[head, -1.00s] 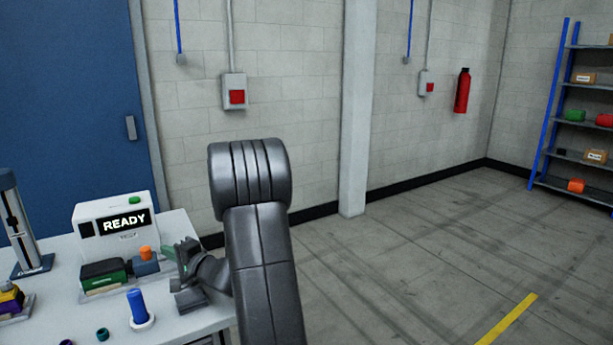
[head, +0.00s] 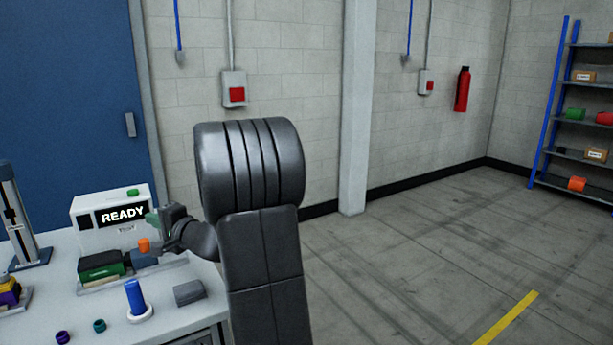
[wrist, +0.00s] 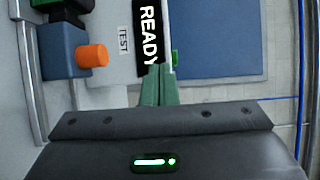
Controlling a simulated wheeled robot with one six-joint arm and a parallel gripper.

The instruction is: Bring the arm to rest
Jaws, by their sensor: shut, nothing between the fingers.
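My gripper (head: 152,222) is at the end of my dark arm, above the right part of the bench and in front of the white tester box (head: 112,212). In the wrist view its green fingers (wrist: 158,84) are shut together with nothing between them. The box's display reads READY, and a green button (head: 133,192) sits on its top. Beside the gripper a fixture holds a green and black block (head: 101,265) and a blue block with an orange knob (head: 144,245).
On the bench (head: 200,312) stand a blue peg on a white base (head: 135,298), a dark grey block (head: 188,292), small rings and a post stand (head: 22,220). The floor (head: 400,270) to the right is open, up to a blue-framed shelf (head: 560,115).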

